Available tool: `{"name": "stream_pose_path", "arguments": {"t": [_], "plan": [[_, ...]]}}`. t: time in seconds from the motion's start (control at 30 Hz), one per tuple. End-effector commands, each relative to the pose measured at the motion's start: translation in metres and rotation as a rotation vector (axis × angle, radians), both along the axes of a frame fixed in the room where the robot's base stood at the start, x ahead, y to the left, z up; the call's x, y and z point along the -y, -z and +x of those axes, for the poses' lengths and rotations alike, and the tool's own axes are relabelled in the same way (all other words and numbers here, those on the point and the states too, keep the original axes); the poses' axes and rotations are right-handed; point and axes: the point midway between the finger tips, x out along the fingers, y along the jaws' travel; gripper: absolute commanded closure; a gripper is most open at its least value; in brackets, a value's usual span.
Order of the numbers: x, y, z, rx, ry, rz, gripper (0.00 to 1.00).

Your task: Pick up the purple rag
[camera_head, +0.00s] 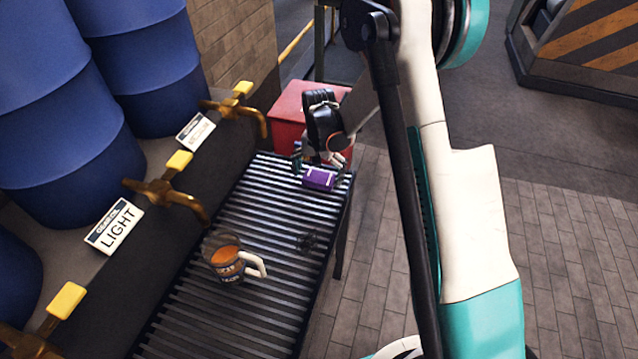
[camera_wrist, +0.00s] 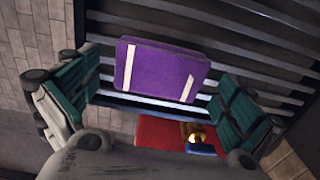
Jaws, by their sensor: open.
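The purple rag (camera_head: 318,179) is a folded purple block with light stripes. It lies on the slatted metal rack near its far end. In the wrist view the rag (camera_wrist: 162,70) shows between the two teal finger pads, with a gap on each side. My gripper (camera_head: 322,160) is just above and behind the rag in the head view, reaching down at the rack. In the wrist view my gripper (camera_wrist: 160,100) is open and empty, its fingers apart on either side of the rag. I cannot tell the exact height of the fingertips over the rack.
A red box (camera_head: 290,115) stands beyond the far end. Blue barrels (camera_head: 150,60) with brass taps (camera_head: 165,190) line the left. Paved floor at right is clear.

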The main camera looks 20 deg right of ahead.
Motion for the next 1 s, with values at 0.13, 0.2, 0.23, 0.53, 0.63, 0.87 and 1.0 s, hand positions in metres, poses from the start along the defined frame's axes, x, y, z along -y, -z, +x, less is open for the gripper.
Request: {"name": "stream_pose_path", "arguments": {"t": [0.13,0.2,0.23,0.53,0.63,0.87,1.0], "plan": [[0.0,0.001,0.0,0.0,0.0,0.0,0.0],[0.0,0.001,0.0,0.0,0.0,0.0,0.0],[0.0,0.001,0.0,0.0,0.0,0.0,0.07],[0.0,0.001,0.0,0.0,0.0,0.0,0.45],[0.0,0.001,0.0,0.0,0.0,0.0,0.45],[0.0,-0.004,0.0,0.0,0.0,0.0,0.45],[0.0,-0.016,-0.001,0.0,0.0,0.0,0.45]]}}
